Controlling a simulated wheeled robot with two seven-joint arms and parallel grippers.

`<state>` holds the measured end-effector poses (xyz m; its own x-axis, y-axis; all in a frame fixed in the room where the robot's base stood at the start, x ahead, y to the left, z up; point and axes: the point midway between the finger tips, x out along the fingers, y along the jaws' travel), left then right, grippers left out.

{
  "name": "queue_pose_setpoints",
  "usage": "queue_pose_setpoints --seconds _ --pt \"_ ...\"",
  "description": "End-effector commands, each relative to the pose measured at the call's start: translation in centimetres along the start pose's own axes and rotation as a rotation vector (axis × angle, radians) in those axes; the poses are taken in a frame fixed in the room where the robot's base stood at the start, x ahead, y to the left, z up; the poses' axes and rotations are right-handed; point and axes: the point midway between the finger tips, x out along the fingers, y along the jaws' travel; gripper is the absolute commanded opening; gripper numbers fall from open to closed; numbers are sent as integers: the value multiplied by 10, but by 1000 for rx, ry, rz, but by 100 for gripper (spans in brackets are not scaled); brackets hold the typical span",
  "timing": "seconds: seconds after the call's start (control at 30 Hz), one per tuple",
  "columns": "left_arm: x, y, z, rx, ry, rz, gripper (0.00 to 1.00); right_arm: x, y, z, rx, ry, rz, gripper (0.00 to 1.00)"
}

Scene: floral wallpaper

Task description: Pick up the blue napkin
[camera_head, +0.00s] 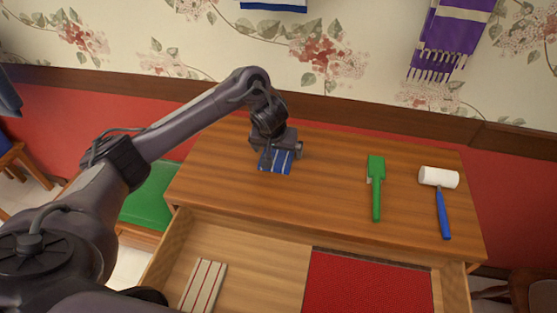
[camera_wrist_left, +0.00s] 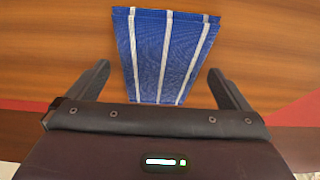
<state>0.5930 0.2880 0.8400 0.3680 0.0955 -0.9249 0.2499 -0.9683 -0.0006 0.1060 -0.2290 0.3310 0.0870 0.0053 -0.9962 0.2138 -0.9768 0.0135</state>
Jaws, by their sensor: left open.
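The blue napkin (camera_head: 281,164) with white stripes lies flat on the wooden table top, left of its middle. My left gripper (camera_head: 274,152) is over the napkin and hides part of it in the head view. In the left wrist view the napkin (camera_wrist_left: 163,55) lies between and ahead of the two open fingers of my left gripper (camera_wrist_left: 160,78). The fingers stand apart, one on each side, with nothing held. The napkin's near edge is hidden by the gripper body. My right gripper does not show.
A green brush-like tool (camera_head: 376,185) and a white-headed mallet (camera_head: 439,178) with a blue handle lie on the right of the table (camera_head: 325,200). An open drawer in front holds a striped cloth (camera_head: 204,286) and a red panel (camera_head: 365,285). A wall stands behind.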

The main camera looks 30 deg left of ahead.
Motion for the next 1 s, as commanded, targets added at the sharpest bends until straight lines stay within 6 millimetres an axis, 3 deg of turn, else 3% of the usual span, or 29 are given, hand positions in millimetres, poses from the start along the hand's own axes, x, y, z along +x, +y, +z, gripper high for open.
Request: queue_pose_setpoints --seconds 0.33,0.67,1.0 --pt "8 0 -1 -1 3 0 100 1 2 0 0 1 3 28" --pt "8 0 -1 -1 3 0 57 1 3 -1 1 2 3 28" --pt "4 0 -4 -1 4 0 55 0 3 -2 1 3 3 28"
